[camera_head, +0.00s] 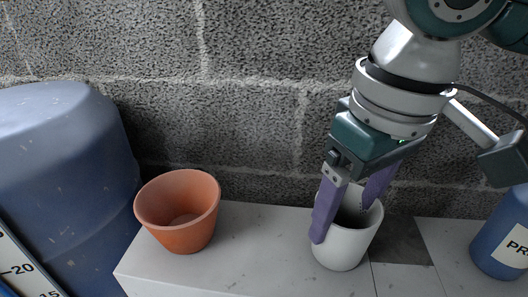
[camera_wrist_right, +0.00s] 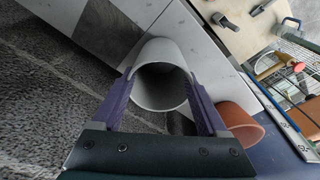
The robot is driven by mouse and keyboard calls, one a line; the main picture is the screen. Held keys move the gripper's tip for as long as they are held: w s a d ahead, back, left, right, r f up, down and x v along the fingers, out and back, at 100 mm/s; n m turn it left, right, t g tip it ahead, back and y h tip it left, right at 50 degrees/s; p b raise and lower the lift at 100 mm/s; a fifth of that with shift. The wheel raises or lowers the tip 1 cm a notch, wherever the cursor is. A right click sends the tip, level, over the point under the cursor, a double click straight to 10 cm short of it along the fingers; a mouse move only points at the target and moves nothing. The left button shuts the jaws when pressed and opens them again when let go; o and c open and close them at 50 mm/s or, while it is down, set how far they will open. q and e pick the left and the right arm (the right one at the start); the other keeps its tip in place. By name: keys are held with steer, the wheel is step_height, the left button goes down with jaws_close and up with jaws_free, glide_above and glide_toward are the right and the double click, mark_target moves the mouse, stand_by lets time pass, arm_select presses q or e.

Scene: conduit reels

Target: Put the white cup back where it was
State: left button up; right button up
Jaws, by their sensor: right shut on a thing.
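The white cup (camera_head: 343,247) is upright at the white ledge, just left of a dark square patch (camera_head: 402,240). My right gripper (camera_head: 343,222) comes down from above and is shut on the cup, with its purple fingers at opposite sides near the rim. In the right wrist view the cup (camera_wrist_right: 160,88) sits between the two fingers (camera_wrist_right: 160,104), its open mouth facing the camera and empty. I cannot tell whether its base touches the ledge. My left gripper is not in view.
A terracotta pot (camera_head: 185,235) stands on the ledge (camera_head: 250,262) to the left, with clear ledge between it and the cup. A blue labelled container (camera_head: 496,240) stands at the right. A large blue barrel (camera_head: 65,150) is at the left. A block wall (camera_head: 255,110) rises close behind.

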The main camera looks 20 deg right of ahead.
steer(key=shift+r, duration=0.1)
steer(key=shift+f, duration=0.2)
steer(key=o, duration=1.4)
steer(key=shift+o, duration=0.2)
steer(key=shift+r, duration=0.1)
step_height(320, 180, up, 12)
steer(key=s+b, duration=0.1)
steer(key=shift+s, duration=0.25)
